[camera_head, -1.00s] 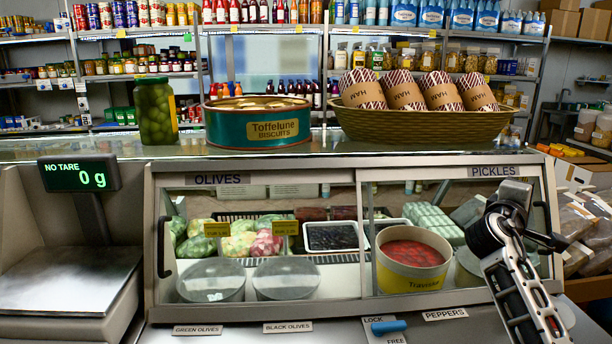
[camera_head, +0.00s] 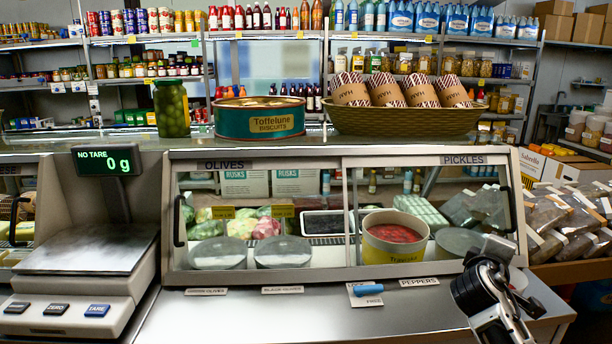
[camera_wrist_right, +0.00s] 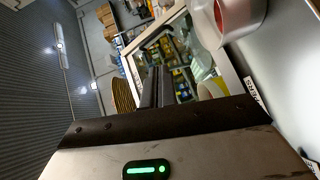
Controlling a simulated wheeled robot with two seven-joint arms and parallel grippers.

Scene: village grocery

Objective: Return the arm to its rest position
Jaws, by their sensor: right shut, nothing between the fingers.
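My right arm (camera_head: 497,322) comes in at the bottom right of the head view, in front of the right end of the glass display case (camera_head: 345,275). Its gripper (camera_head: 497,247) is raised beside the pickles side of the case and seen small, partly hidden by its own wrist. In the right wrist view the two dark fingers (camera_wrist_right: 158,75) lie together, shut and empty. They point toward the case's glass and the shelves beyond. My left gripper is not in the head view.
A weighing scale (camera_head: 85,250) reading 0 g stands left of the case. On top are an olive jar (camera_head: 171,108), a green biscuit tin (camera_head: 260,122) and a ham basket (camera_head: 405,121). A red-filled tub (camera_head: 394,238) is inside.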

